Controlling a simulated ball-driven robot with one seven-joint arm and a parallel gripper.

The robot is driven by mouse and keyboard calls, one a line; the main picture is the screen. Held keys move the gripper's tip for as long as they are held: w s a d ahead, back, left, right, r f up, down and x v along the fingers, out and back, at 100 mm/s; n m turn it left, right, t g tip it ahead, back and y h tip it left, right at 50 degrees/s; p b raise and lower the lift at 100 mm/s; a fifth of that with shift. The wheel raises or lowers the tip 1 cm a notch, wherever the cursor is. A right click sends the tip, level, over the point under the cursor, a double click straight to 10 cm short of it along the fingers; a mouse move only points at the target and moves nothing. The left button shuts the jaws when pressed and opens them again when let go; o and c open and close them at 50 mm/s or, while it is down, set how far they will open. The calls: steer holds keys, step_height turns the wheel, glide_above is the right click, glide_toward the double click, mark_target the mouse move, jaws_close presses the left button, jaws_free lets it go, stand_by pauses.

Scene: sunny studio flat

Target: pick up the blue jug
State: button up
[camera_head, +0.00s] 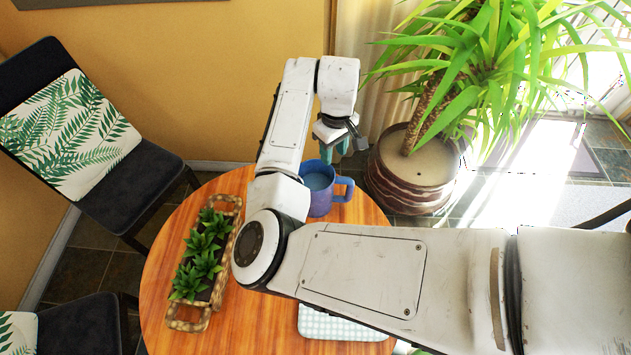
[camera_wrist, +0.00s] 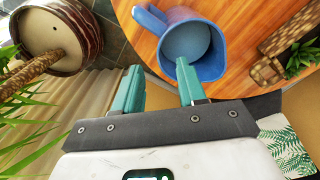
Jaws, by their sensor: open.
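The blue jug (camera_head: 320,190) stands upright on the round wooden table (camera_head: 165,260), near its far edge, with its handle to the right. My arm hides part of its left side. In the wrist view the jug (camera_wrist: 195,45) is seen from above, its handle at upper left. My gripper (camera_head: 342,145) is above and just behind the jug, partly hidden by the wrist. Its teal fingers (camera_wrist: 158,80) are apart and empty in the wrist view. One finger overlaps the jug's near rim in that picture; I cannot tell whether they touch.
A wicker tray of small green plants (camera_head: 188,318) stands on the table's left side. A pale checked cloth (camera_head: 340,325) lies at the front, partly under my arm in view. A large potted plant (camera_head: 400,185) stands behind right. Chairs (camera_head: 150,190) stand left.

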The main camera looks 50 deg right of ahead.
mark_target(332, 175)
step_height(332, 175, down, 10)
steer(key=shift+f+p, duration=0.25)
steer(key=shift+p, duration=0.35)
jaws_close()
stand_by(0.3)
steer(key=shift+d+r, duration=0.1)
stand_by(1.0)
